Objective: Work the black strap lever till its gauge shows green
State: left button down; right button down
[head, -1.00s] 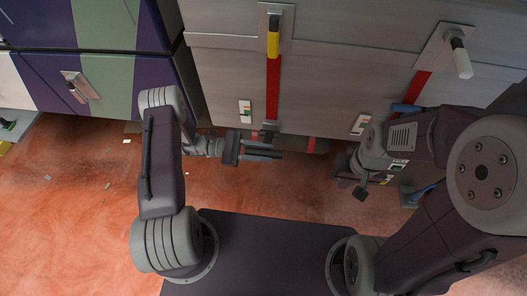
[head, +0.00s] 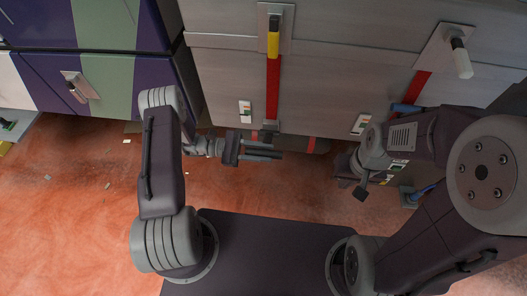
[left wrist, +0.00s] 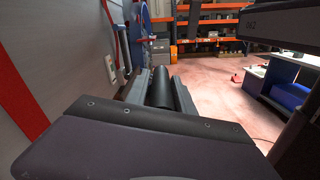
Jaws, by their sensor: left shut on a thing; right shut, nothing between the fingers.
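A black bar-shaped handle (left wrist: 160,88), which I take for the black strap lever, lies between the fingers of my left gripper (head: 265,152), shut on it. The gripper sits just below the lower end of a red strap (head: 273,90) on the grey truck side. In the head view the fingers hide most of the lever. A small white gauge (head: 245,111) is on the panel left of that strap; it also shows in the left wrist view (left wrist: 111,73). Its reading is too small to tell. My right gripper (head: 356,186) is shut and empty, apart from the panel.
A yellow-and-black handle (head: 273,38) tops the red strap. A white-and-black lever (head: 461,58) and another gauge (head: 361,124) are at the right. A purple and green cabinet (head: 105,55) stands left. Orange shelves (left wrist: 212,22) are in the background. Red floor in front is mostly clear.

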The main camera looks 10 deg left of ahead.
pick_arm(q)
jog(key=shift+w+r, duration=0.1)
jog(key=shift+r, duration=0.1)
jog(key=shift+w+r+n, duration=0.4)
jog(key=shift+r, duration=0.1)
jog(key=w+r+n+b, duration=0.4)
jog(key=w+r, duration=0.2)
jog(key=w, duration=0.4)
jog(key=shift+w+r+n, duration=0.25)
jog(key=shift+w+n, duration=0.05)
jog(key=shift+n, duration=0.1)
jog(key=c, duration=1.5)
grip_release()
jog(key=o, duration=0.3)
jog(key=shift+w+f, duration=0.1)
jog(key=shift+o, duration=0.2)
jog(key=a+b, duration=0.3)
jog(key=a, duration=0.6)
jog(key=shift+w, duration=0.2)
